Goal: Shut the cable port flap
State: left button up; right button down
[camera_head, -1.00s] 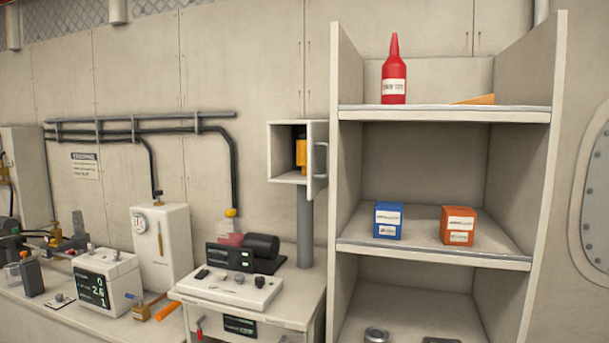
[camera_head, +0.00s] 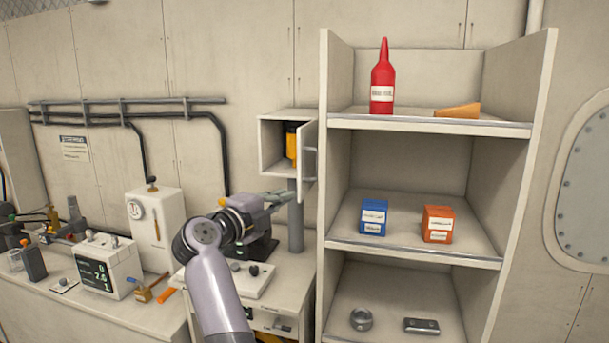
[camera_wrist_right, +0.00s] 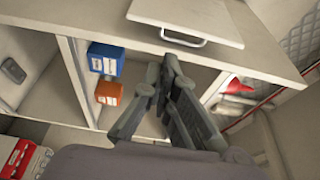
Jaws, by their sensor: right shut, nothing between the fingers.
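The cable port flap (camera_head: 307,165) is a pale panel with a grey pull handle on the small wall box (camera_head: 270,162). It stands open, swung out at the box's right side, so the inside shows. A pale panel with a handle, which looks like the flap (camera_wrist_right: 190,14), also shows at the top of the right wrist view. My right gripper (camera_head: 291,196) is shut and empty, just below the box and flap in the head view. Its grey fingers (camera_wrist_right: 161,76) show below the handle in the wrist view, apart from it. My left gripper is out of view.
A yellow object (camera_head: 290,145) sits inside the box. A tall shelf unit (camera_head: 326,250) stands close on the right, holding a red bottle (camera_head: 382,80), a blue box (camera_head: 373,217) and an orange box (camera_head: 438,224). A grey post (camera_head: 296,225) stands below the box.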

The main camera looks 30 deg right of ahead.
aim_at(316, 158)
jog(key=p+x, duration=0.4)
jog(key=x, duration=0.6)
jog(key=shift+p, duration=0.3)
jog(key=shift+f, duration=0.1)
